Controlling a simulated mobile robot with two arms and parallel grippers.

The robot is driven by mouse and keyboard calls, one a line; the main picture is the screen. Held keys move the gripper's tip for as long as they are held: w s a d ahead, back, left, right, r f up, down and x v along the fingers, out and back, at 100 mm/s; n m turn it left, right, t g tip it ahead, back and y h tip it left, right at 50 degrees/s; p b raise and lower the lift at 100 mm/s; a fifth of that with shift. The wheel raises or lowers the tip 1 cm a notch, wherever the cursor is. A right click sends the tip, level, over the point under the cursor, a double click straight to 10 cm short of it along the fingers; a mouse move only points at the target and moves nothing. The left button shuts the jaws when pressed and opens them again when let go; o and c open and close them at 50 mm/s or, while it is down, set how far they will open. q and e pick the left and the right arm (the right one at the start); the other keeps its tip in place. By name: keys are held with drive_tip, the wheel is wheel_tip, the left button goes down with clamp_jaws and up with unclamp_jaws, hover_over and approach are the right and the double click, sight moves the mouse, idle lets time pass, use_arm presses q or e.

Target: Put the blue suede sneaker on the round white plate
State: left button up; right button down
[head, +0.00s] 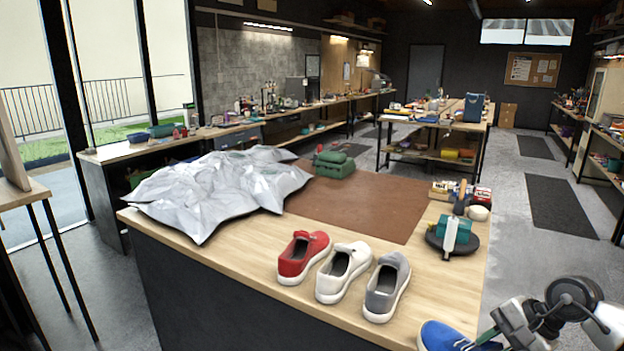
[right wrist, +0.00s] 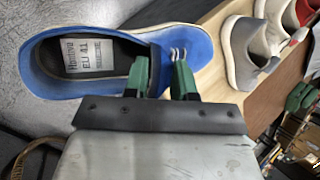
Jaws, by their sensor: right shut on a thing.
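The blue suede sneaker (head: 438,336) is at the bottom right of the head view, by the table's front right edge, partly cut off by the frame. My right gripper (head: 488,335) is shut on it. In the right wrist view the blue sneaker (right wrist: 95,52) fills the upper left, with its insole label showing. There the green fingers of the right gripper (right wrist: 160,72) pinch its upper, one finger inside the opening. I make out no round white plate; a round dark plate (head: 472,247) stands on the table's right side. My left gripper is not in view.
A red sneaker (head: 304,257), a white sneaker (head: 343,272) and a grey sneaker (head: 387,286) stand along the table's front. A crumpled silver sheet (head: 220,185) covers the left. A brown mat (head: 370,205) lies mostly bare. A teal box and a brush crowd the dark plate.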

drive_tip(key=s+a+f+n+g, duration=0.4)
drive_tip(key=s+a+n+g, duration=0.2)
drive_tip(key=s+a+n, duration=0.5)
drive_tip(key=s+a, duration=0.2)
drive_tip(key=shift+s+a+n+h, duration=0.25)
drive_tip(key=shift+a+n+h, duration=0.05)
drive_tip(key=shift+a, duration=0.05)
